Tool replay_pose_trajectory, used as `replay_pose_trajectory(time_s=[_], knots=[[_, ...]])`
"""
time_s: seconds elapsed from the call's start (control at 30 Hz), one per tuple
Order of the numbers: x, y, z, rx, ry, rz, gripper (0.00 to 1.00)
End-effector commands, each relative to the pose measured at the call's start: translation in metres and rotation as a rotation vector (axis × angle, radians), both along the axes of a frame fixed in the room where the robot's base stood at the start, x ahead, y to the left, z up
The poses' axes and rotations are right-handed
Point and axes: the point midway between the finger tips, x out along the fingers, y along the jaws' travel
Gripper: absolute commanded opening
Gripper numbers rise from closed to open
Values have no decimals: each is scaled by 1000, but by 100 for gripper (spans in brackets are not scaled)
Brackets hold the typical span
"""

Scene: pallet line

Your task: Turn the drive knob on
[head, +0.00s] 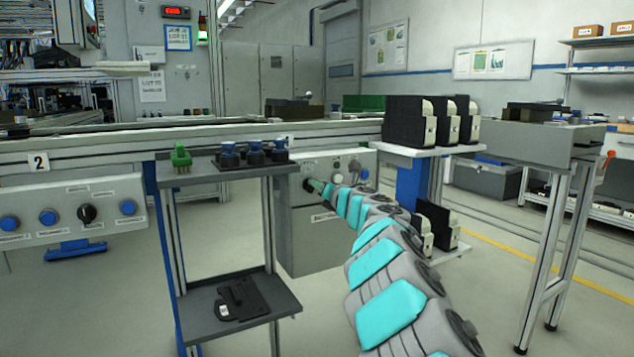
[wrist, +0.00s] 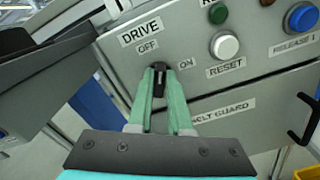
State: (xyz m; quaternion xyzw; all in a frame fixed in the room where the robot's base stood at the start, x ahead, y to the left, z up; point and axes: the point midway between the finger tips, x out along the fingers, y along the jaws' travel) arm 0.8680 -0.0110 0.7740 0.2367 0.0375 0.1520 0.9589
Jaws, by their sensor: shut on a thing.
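The drive knob (wrist: 159,68) is a small black knob on a grey panel (wrist: 225,85). The labels DRIVE and OFF are above it, and ON is to its upper right. My gripper (wrist: 159,80) has its two green fingers closed on either side of the knob. The knob looks upright in the wrist view, but I cannot tell exactly which label it points to. In the head view my gripper (head: 309,185) reaches the grey control box (head: 312,240), where the knob is hidden by the fingers.
A white RESET button (wrist: 226,46) and a blue RELEASE button (wrist: 302,17) are right of the knob. A black handle (wrist: 303,118) sits lower right. A grey shelf stand (head: 240,170) is close on the left, and black crates (head: 403,122) stand on the right.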

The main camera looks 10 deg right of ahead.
Motion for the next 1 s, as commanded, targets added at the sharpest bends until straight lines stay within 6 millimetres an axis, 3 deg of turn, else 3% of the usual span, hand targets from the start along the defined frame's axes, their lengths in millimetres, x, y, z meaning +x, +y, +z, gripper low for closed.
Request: replay_pose_trajectory(time_s=[1.0], knots=[[2, -5, -7, 875, 288, -4, 0]])
